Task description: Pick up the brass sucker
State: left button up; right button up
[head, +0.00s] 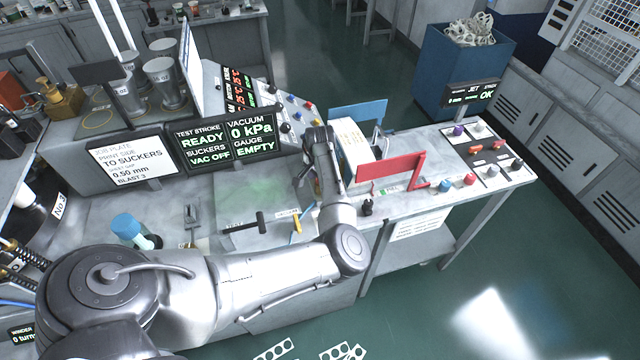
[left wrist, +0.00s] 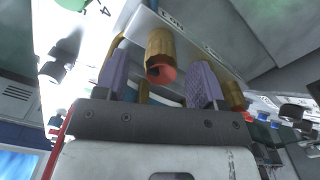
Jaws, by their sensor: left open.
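A brass sucker (left wrist: 160,46) with a hexagonal body and an orange-red lip shows in the left wrist view, hanging by a pale plate. My left gripper (left wrist: 162,60) is open, its two purple-padded fingers on either side of the sucker in that picture. Gaps show between the sucker and both pads; I cannot tell how deep it sits between them. A second brass piece (left wrist: 233,95) shows beyond the right finger. In the head view my arm reaches over the bench and hides the fingers and suckers. My right gripper is not in view.
A red bracket (head: 390,168) and a blue bracket (head: 358,112) flank a white block (head: 350,142) near my wrist. Screens (head: 228,138) stand behind the bench, reading VAC OFF and EMPTY. A black-handled lever (head: 258,222) and a blue-capped bottle (head: 128,228) stand on the bench.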

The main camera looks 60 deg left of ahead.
pick_arm(q)
jog(key=shift+f, duration=0.75)
jog(key=c, duration=1)
